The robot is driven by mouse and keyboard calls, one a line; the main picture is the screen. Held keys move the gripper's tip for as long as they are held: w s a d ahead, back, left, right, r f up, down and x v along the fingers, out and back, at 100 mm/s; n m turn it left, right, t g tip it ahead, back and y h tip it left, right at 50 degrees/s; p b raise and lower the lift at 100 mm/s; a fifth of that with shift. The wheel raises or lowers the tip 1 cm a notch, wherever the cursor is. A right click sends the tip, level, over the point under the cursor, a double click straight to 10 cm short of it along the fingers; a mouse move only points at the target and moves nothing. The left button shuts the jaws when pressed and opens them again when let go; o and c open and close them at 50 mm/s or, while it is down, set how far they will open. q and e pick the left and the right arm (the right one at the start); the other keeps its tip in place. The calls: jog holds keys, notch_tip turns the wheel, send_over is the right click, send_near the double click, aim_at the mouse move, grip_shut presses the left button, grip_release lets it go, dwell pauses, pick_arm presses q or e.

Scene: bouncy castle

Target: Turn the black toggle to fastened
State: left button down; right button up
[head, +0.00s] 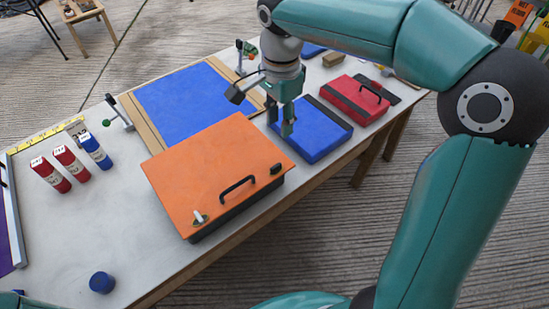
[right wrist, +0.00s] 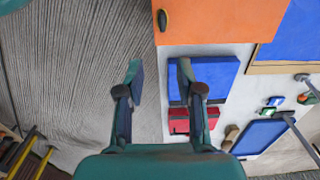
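The black toggle (head: 276,168) is a small dark oval knob on the orange lid (head: 215,165), near its right corner. It also shows in the right wrist view (right wrist: 163,20), at the lid's corner at the top. The lid lies flat on a dark box with a black handle (head: 237,188). My right gripper (head: 281,124) points down above the blue case, beyond the toggle and apart from it. Its fingers (right wrist: 160,68) are spread with nothing between them. A white toggle (head: 199,216) sits at the lid's front left corner. My left gripper is out of view.
A blue case (head: 318,138) and a red case (head: 352,98) stand right of the orange box. A blue panel (head: 190,100) lies behind it. Red and blue bottles (head: 68,162) and a blue cap (head: 102,282) are on the left. The table front left is mostly clear.

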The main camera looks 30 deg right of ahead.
aim_at(276, 165)
jog(key=f, duration=1.5)
jog(key=shift+w+a+f, duration=0.1)
jog(key=shift+w+a, duration=0.15)
grip_shut()
jog(key=shift+d, duration=0.15)
